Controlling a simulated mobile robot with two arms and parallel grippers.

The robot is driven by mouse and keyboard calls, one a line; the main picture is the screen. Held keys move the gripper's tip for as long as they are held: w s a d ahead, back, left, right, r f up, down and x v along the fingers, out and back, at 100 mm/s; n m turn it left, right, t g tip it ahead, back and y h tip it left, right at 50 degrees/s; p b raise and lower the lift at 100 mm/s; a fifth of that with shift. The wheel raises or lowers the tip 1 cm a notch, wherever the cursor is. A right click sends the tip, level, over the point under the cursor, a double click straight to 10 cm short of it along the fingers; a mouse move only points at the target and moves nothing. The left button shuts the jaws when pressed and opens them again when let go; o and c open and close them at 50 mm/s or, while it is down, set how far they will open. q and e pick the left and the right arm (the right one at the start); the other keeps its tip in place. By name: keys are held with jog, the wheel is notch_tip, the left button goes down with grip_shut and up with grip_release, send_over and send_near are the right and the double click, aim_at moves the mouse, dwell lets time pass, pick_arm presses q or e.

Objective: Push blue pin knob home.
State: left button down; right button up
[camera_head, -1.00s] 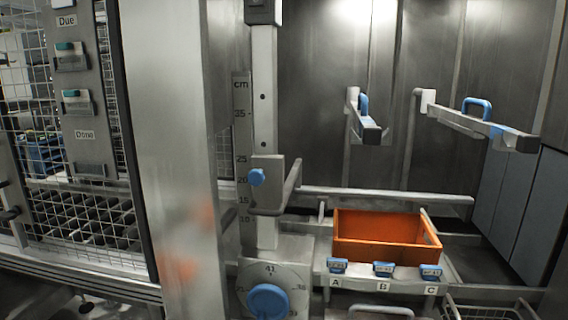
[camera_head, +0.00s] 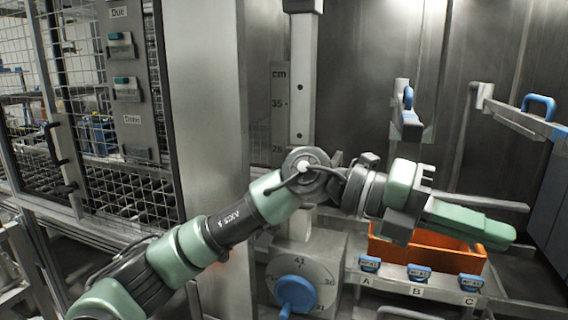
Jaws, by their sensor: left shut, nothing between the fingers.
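The blue pin knob is hidden now behind my left arm, which crosses in front of the upright post (camera_head: 302,70) with its cm scale (camera_head: 279,110). Earlier it showed on the carriage of that post, a little below the 25 mark. My left gripper (camera_head: 506,235) is shut and empty. It points right, well to the right of the post, in front of the orange bin (camera_head: 440,259). My right gripper is not in view.
Blue-handled levers (camera_head: 407,115) stick out at the back, one more (camera_head: 540,105) at the right. Small blue labelled clips (camera_head: 419,272) line the ledge marked A, B, C. A wire-mesh cabinet and a broad steel pillar (camera_head: 205,110) stand left.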

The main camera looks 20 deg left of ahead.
pick_arm(q)
jog(key=w+a+t+y, duration=0.3)
jog(key=w+a+y, duration=0.1)
jog(key=a+y, duration=0.25)
jog(key=w+a+r+n+t+y, duration=0.1)
jog(key=a+r+n+t+y, duration=0.3)
jog(key=a, duration=0.8)
jog(key=a+r+n+y, duration=0.2)
jog(key=a+r+y, duration=0.4)
jog(key=a, duration=0.6)
jog(key=w+f+p, duration=0.3)
jog(key=w+f, duration=0.5)
jog(key=f, duration=0.1)
jog(key=shift+d+f, duration=0.2)
jog(key=shift+d, duration=0.2)
jog(key=shift+h, duration=0.25)
